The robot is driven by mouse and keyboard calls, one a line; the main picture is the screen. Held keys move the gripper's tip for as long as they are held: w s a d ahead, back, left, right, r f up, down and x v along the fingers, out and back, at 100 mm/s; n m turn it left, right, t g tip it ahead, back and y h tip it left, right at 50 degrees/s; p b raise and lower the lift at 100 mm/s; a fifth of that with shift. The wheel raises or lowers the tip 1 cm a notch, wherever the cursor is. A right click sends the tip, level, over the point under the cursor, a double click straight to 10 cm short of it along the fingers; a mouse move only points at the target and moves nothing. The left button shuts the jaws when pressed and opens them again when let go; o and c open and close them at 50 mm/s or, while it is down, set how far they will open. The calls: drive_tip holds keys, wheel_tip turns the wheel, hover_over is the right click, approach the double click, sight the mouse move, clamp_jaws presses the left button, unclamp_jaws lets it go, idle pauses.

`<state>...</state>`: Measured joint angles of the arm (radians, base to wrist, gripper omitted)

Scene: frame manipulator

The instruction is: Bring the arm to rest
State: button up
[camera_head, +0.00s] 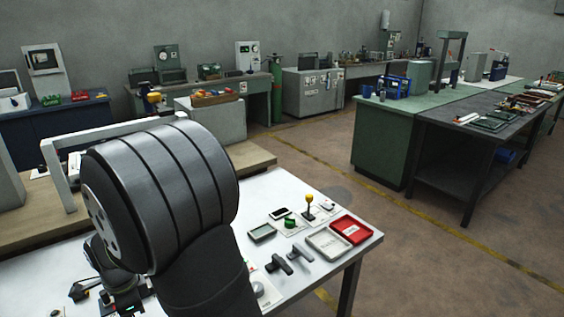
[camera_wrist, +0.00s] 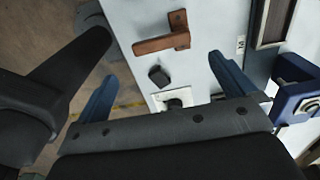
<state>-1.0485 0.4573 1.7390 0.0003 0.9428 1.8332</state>
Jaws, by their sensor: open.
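My gripper (camera_wrist: 162,68) shows in the wrist view with its two blue fingers wide apart. No object is held between them. Beyond the fingers are a brown lever handle (camera_wrist: 162,42), a dark knob (camera_wrist: 158,75) and a white plate with a dark round part (camera_wrist: 175,100). I cannot tell how far they are from the fingertips. In the head view my large dark arm link fills the left foreground and hides part of the white table (camera_head: 325,262). The gripper is not clear there.
On the white table are a red tray (camera_head: 351,230), a grey tray (camera_head: 328,242), a yellow-topped lever (camera_head: 309,202), a green block (camera_head: 290,222) and dark handles (camera_head: 278,264). A white frame (camera_head: 110,131) stands behind my arm. The floor (camera_head: 440,260) to the right is clear.

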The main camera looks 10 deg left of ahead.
wheel_tip(320, 180, down, 10)
drive_tip(key=shift+r, duration=0.1)
drive_tip(key=r, duration=0.3)
drive_tip(key=d+r, duration=0.1)
drive_tip(key=shift+w+r, duration=0.2)
drive_tip(key=shift+w, duration=0.1)
drive_tip(key=w+d+r, duration=0.5)
drive_tip(key=d+r, duration=0.1)
drive_tip(key=d, duration=0.3)
drive_tip(key=w+a, duration=0.4)
drive_tip(key=a, duration=0.6)
drive_tip(key=w+a, duration=0.3)
drive_tip(key=a, duration=0.7)
drive_tip(key=f, duration=0.6)
drive_tip(key=shift+a+f, duration=0.15)
drive_tip(key=shift+a, duration=0.05)
